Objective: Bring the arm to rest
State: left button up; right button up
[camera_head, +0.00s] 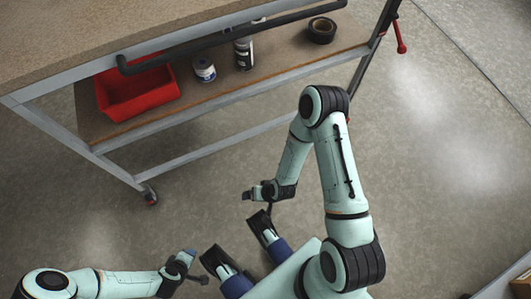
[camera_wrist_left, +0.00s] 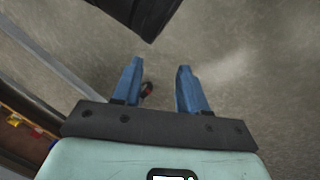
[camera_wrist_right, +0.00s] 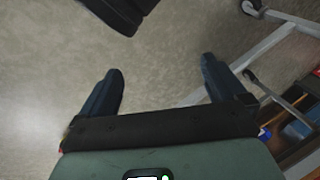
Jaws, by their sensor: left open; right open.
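In the head view my left arm comes in low from the left edge, and its gripper (camera_head: 192,266) is above the floor near the bottom.
A wheeled cart (camera_head: 65,52) stands at the upper left. Its lower shelf holds a red bin (camera_head: 137,92), a white jar (camera_head: 204,70), a dark can (camera_head: 243,54) and a black tape roll (camera_head: 321,30). The concrete floor (camera_head: 440,150) to the right is open.

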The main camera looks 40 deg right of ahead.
jog(key=s, duration=0.1)
jog(key=n, duration=0.1)
jog(key=s+d+n+g, duration=0.1)
jog(key=shift+s+f+h, duration=0.3)
jog(key=shift+s+f, duration=0.05)
